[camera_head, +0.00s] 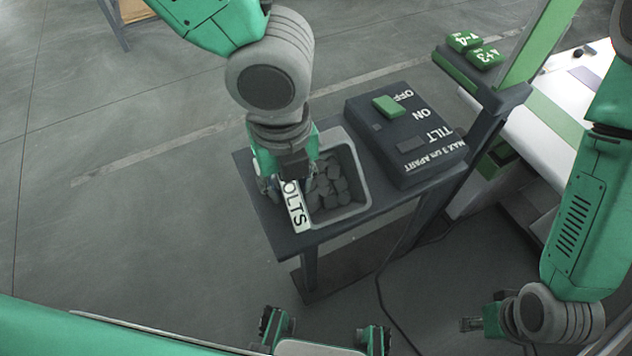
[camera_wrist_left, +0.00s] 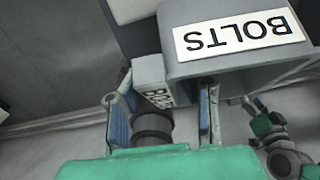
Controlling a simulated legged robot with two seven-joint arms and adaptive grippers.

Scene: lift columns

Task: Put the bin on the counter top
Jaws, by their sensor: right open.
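The grey bin (camera_head: 358,186) holds several dark grey lumps and has a white "BOLTS" label on its side. It stands on a small dark table (camera_head: 258,207). In the left wrist view the bin (camera_wrist_left: 235,70) is at upper right, its label upside down. My left gripper (camera_head: 288,185) is at the bin's left side in the head view. Its fingers (camera_wrist_left: 163,112) are well apart; the right one overlaps the bin's lower edge, and contact cannot be told. My right gripper (camera_head: 475,324) is open at lower right, away from the bin. A white counter top (camera_head: 520,135) is at the right.
A dark control box (camera_head: 415,170) with a green button and "ON", "OFF" and "TILT" markings sits beside the bin. A cable runs down to the floor. The floor at left is clear.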

